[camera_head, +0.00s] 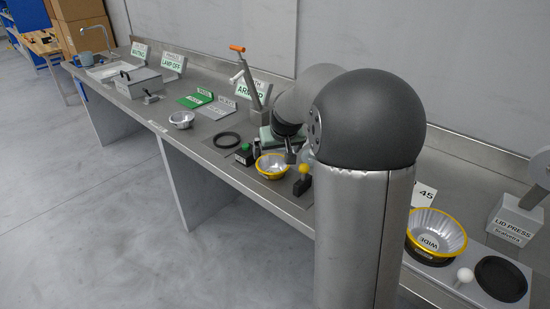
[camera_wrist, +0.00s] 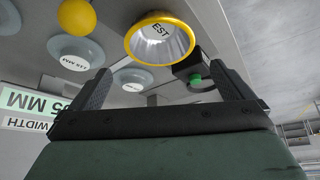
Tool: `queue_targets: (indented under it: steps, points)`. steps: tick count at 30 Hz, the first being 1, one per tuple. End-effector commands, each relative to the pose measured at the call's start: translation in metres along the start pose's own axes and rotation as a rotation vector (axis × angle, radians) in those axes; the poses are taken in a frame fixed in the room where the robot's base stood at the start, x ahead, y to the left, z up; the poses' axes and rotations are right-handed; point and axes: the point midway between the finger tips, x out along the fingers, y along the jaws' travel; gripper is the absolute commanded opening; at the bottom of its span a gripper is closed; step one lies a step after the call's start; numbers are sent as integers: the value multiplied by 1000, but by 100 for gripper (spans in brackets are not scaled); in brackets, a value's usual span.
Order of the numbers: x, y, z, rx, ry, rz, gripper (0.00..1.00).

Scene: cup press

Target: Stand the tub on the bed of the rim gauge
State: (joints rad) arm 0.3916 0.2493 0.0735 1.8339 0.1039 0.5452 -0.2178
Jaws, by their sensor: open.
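A yellow-rimmed silver tub (camera_head: 272,166) stands upright on the bench near its front edge. In the wrist view the tub (camera_wrist: 160,38) shows lettering ending in "EST" inside. My gripper (camera_wrist: 163,68) is open, with the tub beyond its fingertips and no contact visible. In the head view my gripper (camera_head: 290,156) is just behind and right of the tub, partly hidden by my arm. A black block with a green button (camera_head: 243,153) is left of the tub, and a yellow ball knob (camera_head: 305,169) right of it. I cannot tell whether the tub rests on the gauge bed.
Pale labelled discs (camera_wrist: 75,51) and a "WIDTH" sign (camera_wrist: 25,124) show in the wrist view. A black ring (camera_head: 227,140) and silver bowl (camera_head: 181,119) are farther left. The "WIDE" bowl (camera_head: 436,232) and lid press (camera_head: 514,219) are right. Clear bench lies around the silver bowl.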

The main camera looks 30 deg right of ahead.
Motion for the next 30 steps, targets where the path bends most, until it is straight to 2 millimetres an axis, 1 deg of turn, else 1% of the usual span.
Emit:
queue_targets:
  steps: [1,3,8,10,11,13,14,15,17,18,20,21,24,27,30]
  points:
    - [-6,0,0,0,1,0,100]
    - [-11,0,0,0,1,0,100]
    - [-15,-1,1,-1,-3,-1,100]
    - [-20,-9,9,-8,-16,-6,100]
    - [-23,-15,16,-15,-28,-11,100]
    - [-36,-38,45,-39,-77,-27,100]
    - [-44,-50,63,-49,-106,-34,100]
    - [-54,-65,90,-67,-148,-45,100]
    - [-70,-85,134,-94,-217,-56,100]
    - [-80,-95,165,-111,-264,-62,100]
    - [-94,-106,209,-134,-329,-67,100]
    - [-102,-110,236,-149,-368,-68,100]
    - [-116,-115,289,-177,-446,-67,100]
    - [-123,-115,319,-194,-491,-63,100]
    - [-125,-114,328,-197,-506,-61,100]
